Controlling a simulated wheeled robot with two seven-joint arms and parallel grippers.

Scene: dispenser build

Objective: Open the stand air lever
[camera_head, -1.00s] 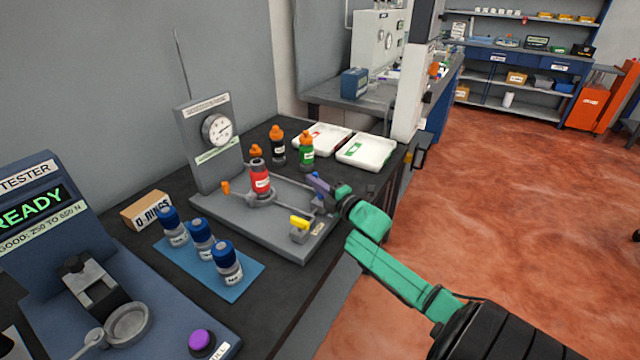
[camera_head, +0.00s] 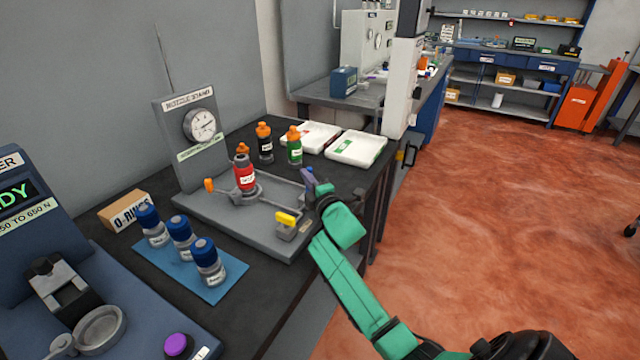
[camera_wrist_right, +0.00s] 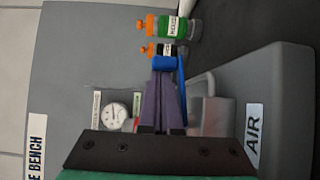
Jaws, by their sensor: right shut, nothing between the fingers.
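The nozzle stand (camera_head: 250,226) is a grey base with an upright gauge panel (camera_head: 184,112); a red bottle (camera_head: 244,176) stands in its holder. A small blue part (camera_wrist_right: 168,62), perhaps the air lever's handle, shows at my right gripper's fingertips, with a blue strip along one finger. Whether they touch is unclear. The AIR label (camera_wrist_right: 253,128) is on the grey surface beside the gripper. My right gripper (camera_head: 308,178), with purple fingers, is shut and empty at the base's right edge. It also shows in the wrist view (camera_wrist_right: 163,80). My left gripper is out of view.
A yellow-topped block (camera_head: 287,219) sits on the base's front corner. Black (camera_head: 265,146) and green (camera_head: 294,149) bottles and white trays (camera_head: 356,148) stand behind. Blue-capped bottles on a blue mat (camera_head: 222,287) and the tester (camera_head: 120,345) are at left. Floor is clear at right.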

